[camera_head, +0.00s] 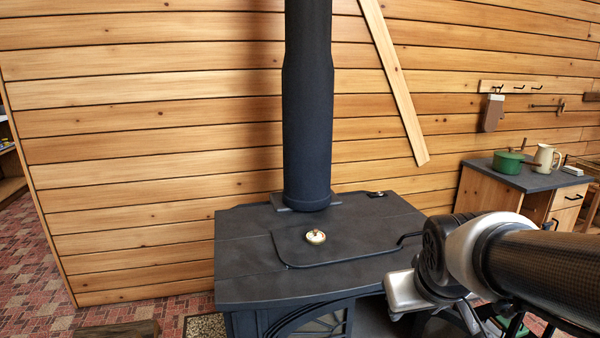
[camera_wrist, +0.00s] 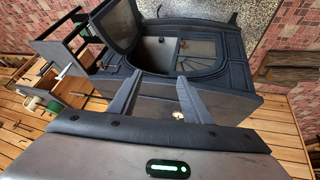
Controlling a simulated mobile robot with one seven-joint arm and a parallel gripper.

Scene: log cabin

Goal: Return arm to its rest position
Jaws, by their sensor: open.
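My gripper (camera_wrist: 158,85) shows in the wrist view with its two dark fingers spread apart and nothing between them. In the head view my arm reaches in from the right edge, and its wrist hangs by the stove's right front corner; the fingers are not clearly visible there. In the wrist view the stove (camera_wrist: 240,105) appears upside down beyond the fingers. Its arched front door (camera_wrist: 117,25) appears to stand open beside the firebox opening.
A black stovepipe (camera_head: 308,110) rises from the stove's back. A leaning plank (camera_head: 397,85) rests along the log wall. At right, a cabinet (camera_head: 505,205) carries a green pot (camera_head: 507,162) and a cream jug (camera_head: 546,157). Brick-patterned floor (camera_head: 35,260) is clear at left.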

